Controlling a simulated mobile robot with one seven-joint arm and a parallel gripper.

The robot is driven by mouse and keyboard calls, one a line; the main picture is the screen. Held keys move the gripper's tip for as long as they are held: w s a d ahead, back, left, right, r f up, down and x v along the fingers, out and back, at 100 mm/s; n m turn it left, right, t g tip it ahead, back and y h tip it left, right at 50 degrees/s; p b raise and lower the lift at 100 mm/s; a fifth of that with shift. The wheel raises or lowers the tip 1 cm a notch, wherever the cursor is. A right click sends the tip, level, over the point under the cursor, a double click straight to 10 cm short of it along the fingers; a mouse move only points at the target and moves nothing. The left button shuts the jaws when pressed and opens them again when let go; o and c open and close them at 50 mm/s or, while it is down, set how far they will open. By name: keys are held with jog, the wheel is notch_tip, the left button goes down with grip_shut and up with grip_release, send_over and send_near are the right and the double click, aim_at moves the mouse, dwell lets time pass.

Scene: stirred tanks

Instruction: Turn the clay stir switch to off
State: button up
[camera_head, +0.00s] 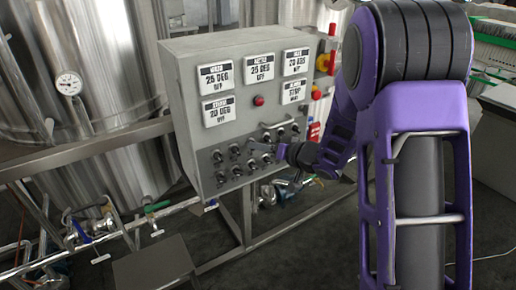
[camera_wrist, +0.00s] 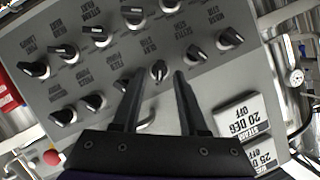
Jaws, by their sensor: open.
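The grey control panel (camera_head: 215,110) carries rows of black knob switches with silver pointers. In the wrist view the panel appears turned round, with small black labels that I cannot read surely, so I cannot tell which knob is the clay stir switch. My gripper (camera_wrist: 159,76) is open, and its two fingers point at the panel. One knob (camera_wrist: 159,70) shows between the fingertips; I cannot tell whether they touch it. In the head view my gripper (camera_head: 281,151) is at the lower right of the panel, by the knobs, partly hidden by my wrist.
Other knobs (camera_wrist: 94,101) sit close around the fingers. White display plates (camera_head: 216,76) and a red button (camera_head: 258,100) are above the knobs. A red and yellow switch (camera_head: 323,62) is on the panel's right side. Steel tanks (camera_head: 95,100) and pipes stand at the left.

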jog(key=shift+x, duration=0.9)
jog(key=shift+c, duration=0.3)
grip_shut()
jog(key=shift+s+a+n+t+h+b, duration=0.1)
jog(key=shift+n+t+h+b, duration=0.4)
jog(key=shift+n+h+b, duration=0.65)
jog(key=shift+s+a+n+t+h+b, duration=0.1)
jog(key=shift+n+t+h+b, duration=0.4)
jog(key=shift+n+b, duration=0.7)
jog(key=shift+s+a+n+t+h+b, duration=0.15)
jog(key=shift+n+t+h+b, duration=0.5)
jog(key=shift+n, duration=1)
